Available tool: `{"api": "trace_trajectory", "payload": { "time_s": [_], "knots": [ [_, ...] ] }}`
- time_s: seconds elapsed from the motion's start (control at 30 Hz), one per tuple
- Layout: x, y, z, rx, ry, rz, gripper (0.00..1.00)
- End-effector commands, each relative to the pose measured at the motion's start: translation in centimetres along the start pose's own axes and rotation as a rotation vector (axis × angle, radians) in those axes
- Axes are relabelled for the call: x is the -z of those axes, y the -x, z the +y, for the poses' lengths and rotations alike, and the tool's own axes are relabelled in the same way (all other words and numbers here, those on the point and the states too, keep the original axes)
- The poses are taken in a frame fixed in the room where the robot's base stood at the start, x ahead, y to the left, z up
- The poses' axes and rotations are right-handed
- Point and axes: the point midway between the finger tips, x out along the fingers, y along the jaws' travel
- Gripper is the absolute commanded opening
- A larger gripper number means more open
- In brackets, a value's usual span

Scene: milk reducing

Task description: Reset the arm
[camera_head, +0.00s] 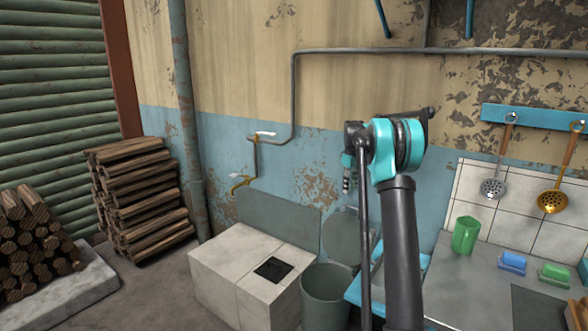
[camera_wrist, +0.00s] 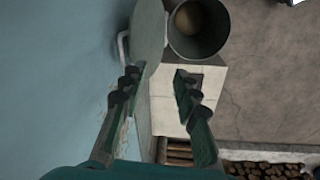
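My arm (camera_head: 404,240) stands raised in the head view, with a teal joint at its top. My gripper is mostly hidden behind the arm there. In the wrist view my gripper (camera_wrist: 157,78) has its two dark green fingers spread apart, with nothing between them. The fingers appear over a white tiled block (camera_wrist: 160,105) and beside a blue wall (camera_wrist: 60,70).
A grey bin (camera_head: 327,297) stands beside the tiled block (camera_head: 235,265); in the wrist view the bin (camera_wrist: 222,42) holds a brownish round thing. A counter (camera_head: 475,270) with a green cup (camera_head: 465,235) is at right. Firewood (camera_head: 145,195) is stacked at left.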

Motion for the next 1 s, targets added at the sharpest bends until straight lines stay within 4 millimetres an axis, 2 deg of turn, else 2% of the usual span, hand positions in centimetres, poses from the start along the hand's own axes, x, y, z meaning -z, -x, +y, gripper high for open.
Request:
{"api": "trace_trajectory", "payload": {
  "time_s": [0.2, 0.37, 0.5, 0.77, 1.0],
  "knots": [
    [-4.3, 1.7, -5.9, -0.024, -0.124, 0.037, 0.31],
    [-7.9, 2.2, -10.6, -0.039, -0.217, 0.067, 0.31],
    [-11.6, 2.1, -15.0, -0.049, -0.299, 0.093, 0.31],
    [-19.3, 0.7, -23.8, -0.061, -0.45, 0.146, 0.31],
    [-27.0, -2.3, -32.2, -0.065, -0.589, 0.199, 0.31]
  ]
}}
